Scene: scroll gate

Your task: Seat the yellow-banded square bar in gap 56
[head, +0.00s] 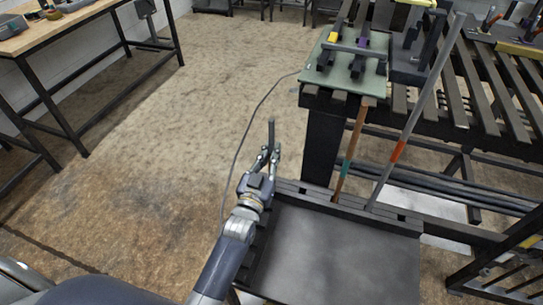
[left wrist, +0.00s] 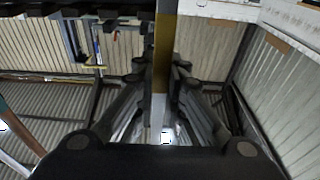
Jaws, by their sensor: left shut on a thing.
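My left gripper (head: 268,158) is shut on a bar (head: 271,130), and the bar stands roughly upright between the fingers. In the head view only a short dark end of it shows above the fingers. In the left wrist view the bar (left wrist: 165,60) runs up between the fingers (left wrist: 160,85) and has a yellow band along it. A slotted rail (head: 408,226) runs along the back of a dark tray (head: 330,262), to the right of the gripper. No gap numbers can be read, so I cannot tell which is gap 56. My right gripper is out of view.
A wooden bar with a teal band (head: 347,160) and a long grey bar with an orange band (head: 403,141) lean at the rail. A slatted bench (head: 470,85) with a green board (head: 345,75) stands behind. Open floor lies left of the gripper.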

